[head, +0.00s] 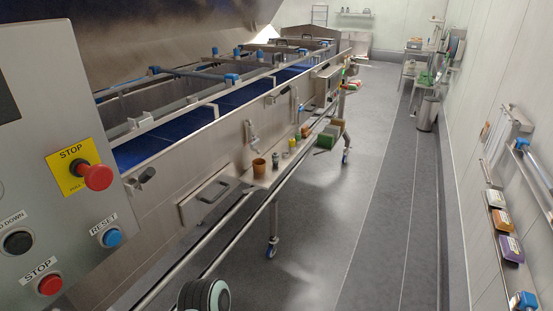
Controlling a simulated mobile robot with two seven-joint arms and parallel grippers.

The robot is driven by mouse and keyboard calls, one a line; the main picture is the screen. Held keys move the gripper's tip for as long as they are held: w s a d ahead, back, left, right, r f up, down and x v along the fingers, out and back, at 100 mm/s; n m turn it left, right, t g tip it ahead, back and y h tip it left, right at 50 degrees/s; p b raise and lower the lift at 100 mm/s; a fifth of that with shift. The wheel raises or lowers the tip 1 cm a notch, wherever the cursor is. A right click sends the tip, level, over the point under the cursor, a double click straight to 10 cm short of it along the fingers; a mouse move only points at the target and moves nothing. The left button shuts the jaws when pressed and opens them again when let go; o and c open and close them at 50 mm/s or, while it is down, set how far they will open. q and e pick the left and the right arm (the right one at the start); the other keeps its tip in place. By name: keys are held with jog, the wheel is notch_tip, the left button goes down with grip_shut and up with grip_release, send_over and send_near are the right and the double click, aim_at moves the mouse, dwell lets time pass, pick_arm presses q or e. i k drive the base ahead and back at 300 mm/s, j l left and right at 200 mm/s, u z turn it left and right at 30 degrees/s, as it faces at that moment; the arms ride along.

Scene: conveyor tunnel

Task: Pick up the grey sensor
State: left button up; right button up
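I cannot single out a grey sensor with certainty in the head view. Several small items stand along a narrow ledge on the side of the steel conveyor machine (215,146). They include a brown cup (259,168), a small dark item (275,161) beside it, and a yellow-green item (292,144) farther along. They are too small to tell in detail.
A control panel (50,140) with a red stop button (98,177) stands close at the left. Steel rails run along the machine. Green and brown boxes (328,135) sit farther along. The grey floor (350,220) is open; wall shelves (500,220) hold items at right.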

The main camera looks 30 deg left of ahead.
aim_at(275, 156)
jog(key=i+j+u, duration=0.1)
jog(key=i+u, duration=0.2)
jog(key=i, duration=0.7)
